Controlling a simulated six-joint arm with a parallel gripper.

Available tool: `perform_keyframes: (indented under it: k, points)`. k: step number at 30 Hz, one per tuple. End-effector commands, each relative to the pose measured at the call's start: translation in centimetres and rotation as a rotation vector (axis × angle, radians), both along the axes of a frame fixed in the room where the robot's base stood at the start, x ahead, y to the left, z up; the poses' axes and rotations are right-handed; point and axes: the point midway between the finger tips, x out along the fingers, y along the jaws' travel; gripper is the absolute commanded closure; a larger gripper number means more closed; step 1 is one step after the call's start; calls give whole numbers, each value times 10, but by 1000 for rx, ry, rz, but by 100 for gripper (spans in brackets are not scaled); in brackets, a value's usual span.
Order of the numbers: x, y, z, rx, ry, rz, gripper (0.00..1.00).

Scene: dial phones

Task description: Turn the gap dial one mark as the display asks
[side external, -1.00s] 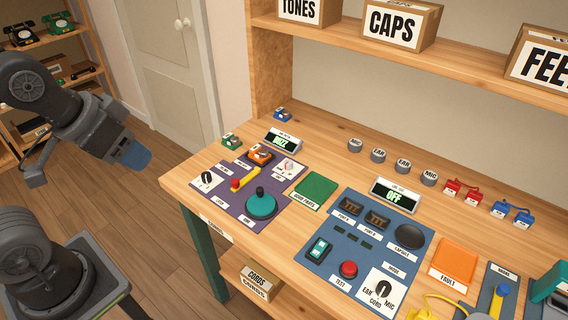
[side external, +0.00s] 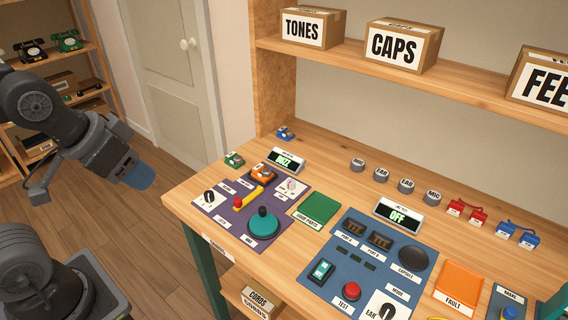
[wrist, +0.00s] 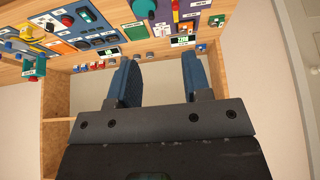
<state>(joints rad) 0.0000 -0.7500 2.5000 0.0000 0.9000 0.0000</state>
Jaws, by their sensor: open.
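On the purple panel (side external: 233,222), a black knob on a white plate (side external: 208,198) sits at the left, and a second small white dial plate (side external: 291,187) sits at the back right. The labels are too small to tell which is the gap dial. My gripper (side external: 138,176) hangs over the floor left of the bench, well apart from the panel. In the wrist view my gripper (wrist: 158,82) has its two blue fingers wide apart with nothing between them.
The purple panel also carries a teal domed knob (side external: 262,225), a yellow lever (side external: 250,196) and an orange part (side external: 264,173). A green pad (side external: 316,208) and a blue panel (side external: 345,275) with an "OFF" display (side external: 398,215) lie to the right. A shelf with boxes overhangs the back.

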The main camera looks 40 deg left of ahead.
Motion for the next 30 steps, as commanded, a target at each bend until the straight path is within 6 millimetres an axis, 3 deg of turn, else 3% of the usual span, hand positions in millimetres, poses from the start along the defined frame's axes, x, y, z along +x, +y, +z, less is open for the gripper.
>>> perform_keyframes:
  k: [10, 12, 17, 20, 24, 30]
  points:
    - [0, 0, 0, 0, 0, 0, 55]
    - [1, 0, 1, 0, 1, -1, 49]
    - [20, -1, 13, 14, 28, -30, 47]
    - [49, -2, 27, 34, 65, -75, 47]
    - [102, -4, 41, 65, 128, -153, 47]
    - [182, -8, 39, 103, 217, -271, 47]
